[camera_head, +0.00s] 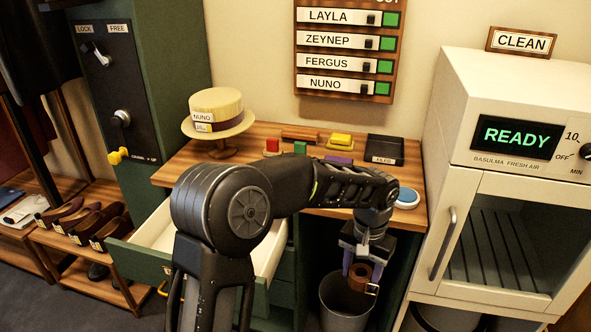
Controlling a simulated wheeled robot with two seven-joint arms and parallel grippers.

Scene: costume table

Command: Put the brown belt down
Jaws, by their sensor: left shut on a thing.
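The brown belt (359,279) is a small dark-brown roll with a metal buckle on its lower right. My left gripper (361,268) points down and is shut on the belt, in front of the table's right part. The belt shows above the grey bin (345,318) in the picture. I cannot tell its exact height over the bin. My left arm hides part of the table and the drawer. My right gripper is out of view.
A green drawer (135,262) stands open at left. The wooden table (175,170) bears a straw hat (216,108), colored blocks (341,140), a black tray (384,149) and a blue-topped disc (407,197). A white cabinet (440,110) reading READY stands at right. Shoes (88,222) sit on a left rack.

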